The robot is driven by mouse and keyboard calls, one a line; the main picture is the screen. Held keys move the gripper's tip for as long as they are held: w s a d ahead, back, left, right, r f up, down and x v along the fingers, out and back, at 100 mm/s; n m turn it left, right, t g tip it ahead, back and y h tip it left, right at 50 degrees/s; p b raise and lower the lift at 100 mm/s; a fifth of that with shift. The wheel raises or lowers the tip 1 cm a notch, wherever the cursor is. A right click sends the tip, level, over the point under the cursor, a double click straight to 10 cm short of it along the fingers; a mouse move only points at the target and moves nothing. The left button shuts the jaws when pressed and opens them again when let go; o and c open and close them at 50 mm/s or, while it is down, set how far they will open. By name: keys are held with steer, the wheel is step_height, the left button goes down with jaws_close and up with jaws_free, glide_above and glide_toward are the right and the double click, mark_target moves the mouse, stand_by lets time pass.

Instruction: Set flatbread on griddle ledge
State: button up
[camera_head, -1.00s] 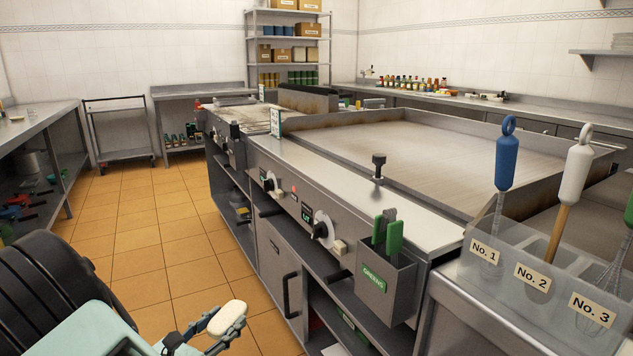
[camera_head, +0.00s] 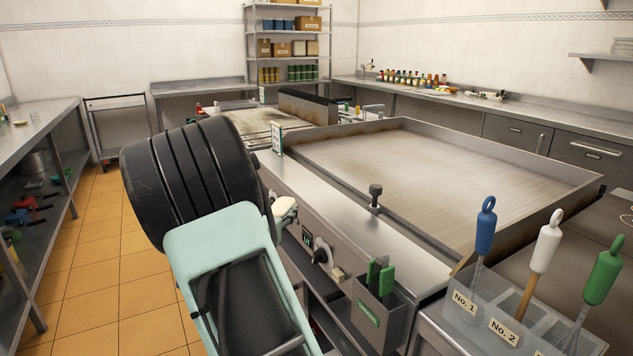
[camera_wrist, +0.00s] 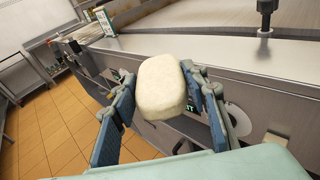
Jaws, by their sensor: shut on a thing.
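The flatbread (camera_wrist: 162,87) is a thick, pale cream, rounded slab. My gripper (camera_wrist: 160,95) is shut on it, with blue-padded fingers on both sides in the wrist view. In the head view the flatbread (camera_head: 284,208) shows only in part beside my arm, which hides most of my gripper. The griddle ledge (camera_head: 325,188) is the flat steel strip along the front of the griddle plate (camera_head: 450,180). It also shows behind the flatbread in the wrist view (camera_wrist: 215,50). The flatbread appears held in front of the ledge's edge; its exact height is unclear.
A dark knob on a post (camera_head: 375,196) stands on the ledge, and a small sign (camera_head: 277,139) stands farther left. A holder with green-handled tools (camera_head: 378,300) hangs on the front. A utensil bin (camera_head: 500,320) is at right. The ledge between sign and knob looks clear.

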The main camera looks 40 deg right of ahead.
steer(key=s+d+r+p, duration=0.2)
steer(key=d+r+p, duration=0.2)
steer(key=d+r, duration=0.65)
steer(key=p, duration=0.1)
glide_above(318, 196)
steer(key=f, duration=1)
steer(key=shift+s+a, duration=0.15)
steer(key=shift+s, duration=0.25)
steer(key=shift+w+d+f, duration=0.2)
steer(key=shift+w+f, duration=0.15)
steer(key=shift+f, duration=0.15)
step_height(318, 196, down, 3)
steer(key=shift+f, duration=0.1)
